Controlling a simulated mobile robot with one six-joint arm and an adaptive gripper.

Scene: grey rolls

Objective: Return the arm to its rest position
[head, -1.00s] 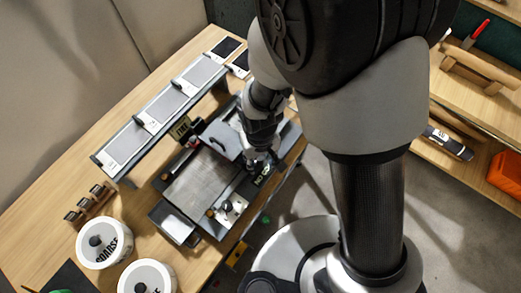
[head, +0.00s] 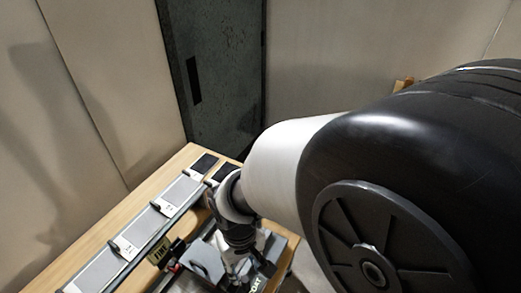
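My arm fills the right and middle of the head view, with its large dark joint close to the camera. My gripper (head: 236,280) is at the bottom of the view, over or beside the grey machine (head: 203,262) on the wooden table. Its fingertips are too small and partly cut off by the frame edge, so I cannot tell whether they are open or shut. I cannot tell whether it touches the machine.
A row of grey panels (head: 177,194) on a rack runs along the table's left side. Two dark panels (head: 204,164) lie at the far end of the wooden table (head: 180,161). A dark door (head: 215,75) and pale walls stand behind.

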